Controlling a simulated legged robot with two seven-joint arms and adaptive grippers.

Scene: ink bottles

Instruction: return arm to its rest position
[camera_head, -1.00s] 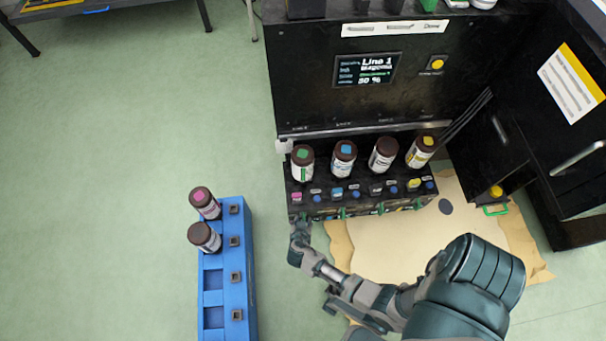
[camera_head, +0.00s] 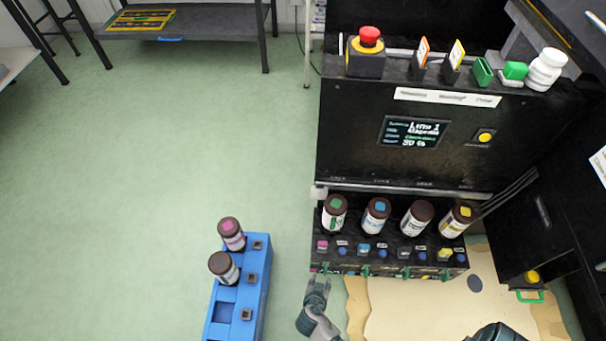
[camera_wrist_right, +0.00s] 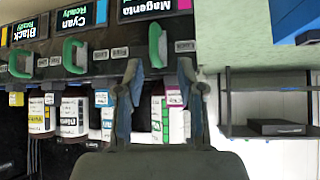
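My right gripper (camera_head: 317,284) is open and empty just in front of the left front corner of the black ink machine (camera_head: 372,95). In the right wrist view its two fingers (camera_wrist_right: 160,80) stand apart, with nothing held between them. Beyond them show ink bottles with white labels, one with a green label (camera_wrist_right: 157,118). In the head view my right forearm is mostly cut off by the bottom edge. My left gripper is not in view.
Several brown bottles stand in the machine's row, including a green-capped one (camera_head: 334,214) and a yellow-capped one (camera_head: 457,221). A blue rack (camera_head: 256,285) at lower left holds a magenta-marked bottle (camera_head: 231,234) and a dark-capped one (camera_head: 223,267). Open green floor (camera_head: 170,150) lies left.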

